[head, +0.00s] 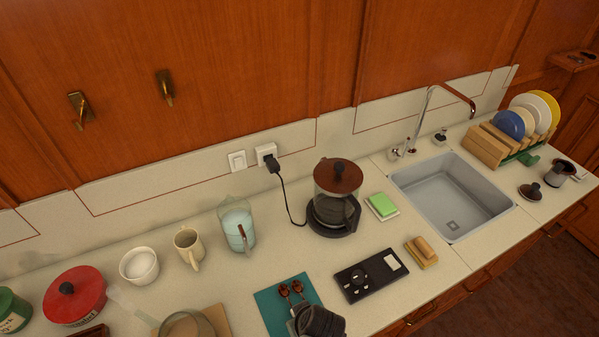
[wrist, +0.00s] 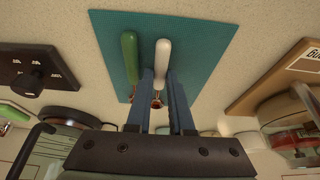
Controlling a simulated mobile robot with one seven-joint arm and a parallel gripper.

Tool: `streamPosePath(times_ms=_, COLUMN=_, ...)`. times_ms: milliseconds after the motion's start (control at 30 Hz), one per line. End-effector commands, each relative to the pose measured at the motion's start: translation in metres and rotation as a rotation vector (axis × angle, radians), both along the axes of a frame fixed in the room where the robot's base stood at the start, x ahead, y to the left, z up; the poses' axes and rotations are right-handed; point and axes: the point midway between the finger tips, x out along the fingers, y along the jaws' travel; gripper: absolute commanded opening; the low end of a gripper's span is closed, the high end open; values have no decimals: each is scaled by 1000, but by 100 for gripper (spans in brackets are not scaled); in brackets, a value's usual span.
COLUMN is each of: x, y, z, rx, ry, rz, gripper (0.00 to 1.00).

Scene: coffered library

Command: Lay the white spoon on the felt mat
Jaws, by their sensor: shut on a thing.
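The teal felt mat (head: 268,314) lies on the counter at the lower middle, and it fills the upper middle of the wrist view (wrist: 205,45). In the head view my dark gripper hides both handles and part of the mat; two coppery spoon bowls show.
A black device with a dial (head: 371,276) stands right of the mat. A wooden board (head: 215,318) with a glass vessel is to the left. Behind are a blue-white jug (head: 238,228) and a coffee maker (head: 333,200). Clear counter lies between them and the mat.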

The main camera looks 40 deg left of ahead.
Motion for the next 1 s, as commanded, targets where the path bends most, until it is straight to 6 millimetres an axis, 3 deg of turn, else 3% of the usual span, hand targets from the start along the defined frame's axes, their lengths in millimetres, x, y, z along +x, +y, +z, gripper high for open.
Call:
streamPosePath(times_ms=333, x=0, y=0, z=-4, rx=0, ry=0, rz=0, gripper=0)
streamPosePath(times_ms=367, x=0, y=0, z=-4, rx=0, ry=0, rz=0, gripper=24)
streamPosePath(times_ms=433, x=0, y=0, z=-3, rx=0, ry=0, rz=0, gripper=32)
streamPosePath(times_ms=833, x=0, y=-1, z=3, rx=0, ry=-2, rz=-1, gripper=32)
streamPosePath(times_ms=1000, x=-3, y=-9, z=23, rx=1, ry=-3, rz=-2, gripper=32)
